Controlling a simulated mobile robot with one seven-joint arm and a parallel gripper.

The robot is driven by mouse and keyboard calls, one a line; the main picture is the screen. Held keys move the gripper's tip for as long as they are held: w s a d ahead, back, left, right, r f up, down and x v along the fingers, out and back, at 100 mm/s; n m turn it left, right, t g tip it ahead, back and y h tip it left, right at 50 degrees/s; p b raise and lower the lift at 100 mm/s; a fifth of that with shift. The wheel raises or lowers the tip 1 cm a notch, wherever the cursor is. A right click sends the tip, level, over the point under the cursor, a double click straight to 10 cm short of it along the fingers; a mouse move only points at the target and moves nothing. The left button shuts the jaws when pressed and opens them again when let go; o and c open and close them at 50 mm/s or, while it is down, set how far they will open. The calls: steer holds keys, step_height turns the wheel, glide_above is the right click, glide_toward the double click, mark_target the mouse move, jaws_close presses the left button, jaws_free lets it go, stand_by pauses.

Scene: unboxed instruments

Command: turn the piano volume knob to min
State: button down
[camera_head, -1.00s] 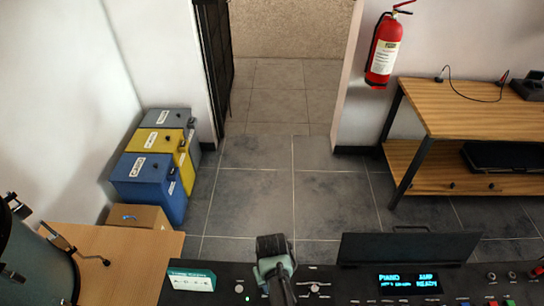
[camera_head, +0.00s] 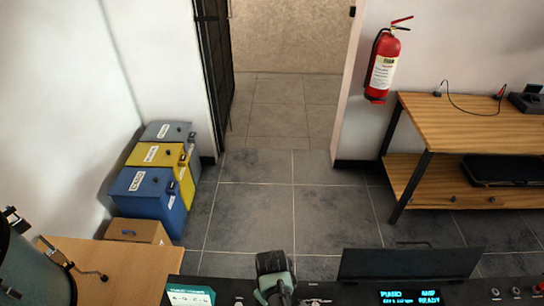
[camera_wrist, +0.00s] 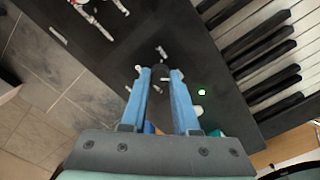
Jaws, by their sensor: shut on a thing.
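The piano's black top panel (camera_head: 345,294) runs along the bottom of the head view, and its keys (camera_wrist: 280,45) show at the right of the wrist view. My gripper (camera_head: 275,292) is over the panel, left of the lit display (camera_head: 410,297). In the wrist view, the two blue fingers of my gripper (camera_wrist: 159,70) point at the panel, shut on a small knob (camera_wrist: 158,88) that is mostly hidden between them. A pale marker or pointer (camera_wrist: 162,51) lies just beyond the fingertips. A green light (camera_wrist: 202,92) glows to their right. The knob's label and setting cannot be read.
A black music rest (camera_head: 410,264) stands behind the display. A teal-and-white card (camera_head: 190,294) is left of my gripper. A wooden table (camera_head: 125,270) is at the left; open floor (camera_head: 250,215) lies beyond.

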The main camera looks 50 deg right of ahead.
steer(key=c, duration=0.7)
jaws_free()
steer(key=shift+o, duration=0.2)
step_height(320, 180, up, 13)
steer(key=shift+b, duration=0.3)
